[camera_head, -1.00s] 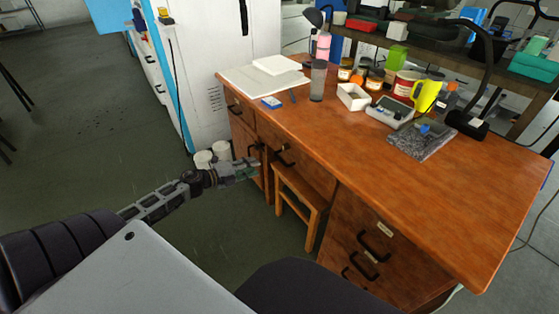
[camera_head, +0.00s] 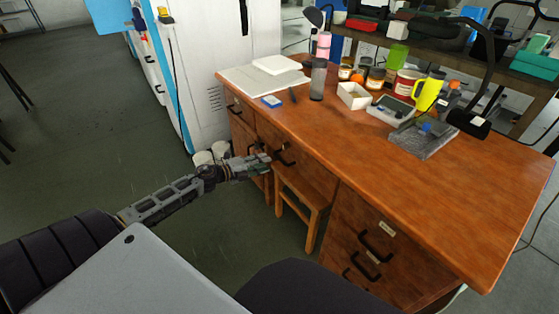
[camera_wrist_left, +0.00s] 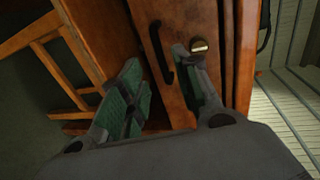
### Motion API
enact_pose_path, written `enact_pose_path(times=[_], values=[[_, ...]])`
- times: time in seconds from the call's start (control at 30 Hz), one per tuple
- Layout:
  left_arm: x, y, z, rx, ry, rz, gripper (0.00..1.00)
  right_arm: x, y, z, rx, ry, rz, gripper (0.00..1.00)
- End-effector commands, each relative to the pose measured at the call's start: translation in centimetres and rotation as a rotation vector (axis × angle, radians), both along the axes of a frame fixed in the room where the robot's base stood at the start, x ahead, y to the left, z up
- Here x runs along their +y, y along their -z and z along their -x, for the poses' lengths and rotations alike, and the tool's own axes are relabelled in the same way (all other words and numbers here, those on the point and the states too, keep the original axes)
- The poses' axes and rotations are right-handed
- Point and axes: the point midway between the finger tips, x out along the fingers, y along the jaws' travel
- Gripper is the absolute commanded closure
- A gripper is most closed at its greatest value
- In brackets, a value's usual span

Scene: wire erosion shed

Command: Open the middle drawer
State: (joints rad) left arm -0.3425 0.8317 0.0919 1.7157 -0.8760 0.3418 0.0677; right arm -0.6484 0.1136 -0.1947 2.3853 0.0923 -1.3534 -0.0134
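The wooden desk (camera_head: 430,210) has a central drawer (camera_head: 310,172) with a black handle (camera_head: 284,155) above the stool. My left gripper (camera_head: 262,160) is at the desk's left front, just left of that handle. I cannot tell for certain which front this handle belongs to. My right gripper is not in view.
A wooden stool (camera_head: 302,208) stands under the desk, close to my left gripper; it also shows in the wrist view (camera_wrist_left: 55,55). A white cabinet (camera_head: 215,60) and white containers (camera_head: 212,155) are at the left. Mugs, jars and papers cover the desk's back.

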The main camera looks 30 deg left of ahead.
Motion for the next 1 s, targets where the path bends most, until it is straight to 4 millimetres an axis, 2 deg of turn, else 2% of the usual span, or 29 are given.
enact_pose_path(times=[0.53,1.0], values=[[-1.3,0.7,-3.2,-0.001,0.000,-0.001,0.68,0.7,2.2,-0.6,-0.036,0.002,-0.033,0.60],[-2.3,1.3,-5.8,-0.002,-0.001,0.000,0.68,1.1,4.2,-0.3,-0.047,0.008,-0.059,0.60]])
